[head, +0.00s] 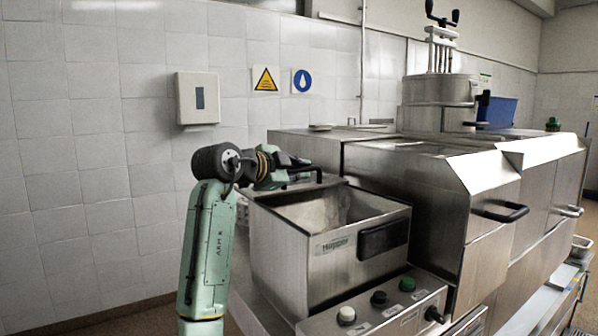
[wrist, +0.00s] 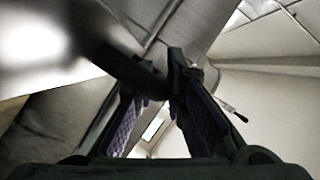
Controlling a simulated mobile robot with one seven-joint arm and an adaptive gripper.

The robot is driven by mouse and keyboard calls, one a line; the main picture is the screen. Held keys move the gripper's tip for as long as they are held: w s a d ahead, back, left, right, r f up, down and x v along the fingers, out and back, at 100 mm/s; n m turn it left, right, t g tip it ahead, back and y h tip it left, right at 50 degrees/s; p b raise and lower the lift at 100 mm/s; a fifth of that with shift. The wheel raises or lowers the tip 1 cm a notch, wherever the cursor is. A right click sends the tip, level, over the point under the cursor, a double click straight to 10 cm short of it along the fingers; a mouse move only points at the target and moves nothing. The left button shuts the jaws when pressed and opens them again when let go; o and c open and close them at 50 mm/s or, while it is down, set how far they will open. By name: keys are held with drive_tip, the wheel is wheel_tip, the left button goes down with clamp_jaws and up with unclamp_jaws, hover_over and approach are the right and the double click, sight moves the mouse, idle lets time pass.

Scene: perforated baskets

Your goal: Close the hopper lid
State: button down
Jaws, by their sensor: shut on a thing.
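The steel hopper (head: 285,262), labelled "Hopper", has its top open and I see into its pale interior. Its lid (head: 295,190) shows as a thin edge along the back of the opening, so it stands open; most of its face is hidden. My gripper (head: 291,166) is behind the hopper, at the lid's dark handle (head: 314,171). In the wrist view my gripper (wrist: 160,78) has its two padded fingers closed on a dark bar (wrist: 125,67), which looks like that handle. The exact contact is dim there.
A control panel (head: 379,306) with knobs and a black front handle (head: 383,238) are on the hopper's near side. A large steel machine (head: 410,200) stands close on the right. A tiled wall (head: 90,150) with a dispenser (head: 197,98) is behind my arm.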

idle(0.6)
drive_tip(key=s+d+b, duration=0.2)
drive_tip(key=s+d, duration=0.1)
drive_tip(key=s, duration=0.2)
drive_tip(key=s+d+b, duration=0.2)
drive_tip(key=s+d, duration=0.2)
drive_tip(key=s, duration=0.2)
drive_tip(key=s+d+b, duration=0.2)
drive_tip(key=s+d, duration=0.2)
drive_tip(key=s, duration=0.2)
drive_tip(key=shift+d, duration=0.15)
drive_tip(key=shift+d+f, duration=0.1)
drive_tip(key=c, duration=1.7)
unclamp_jaws()
drive_tip(key=shift+s, duration=0.1)
drive_tip(key=shift+o, duration=0.2)
drive_tip(key=v, duration=1.2)
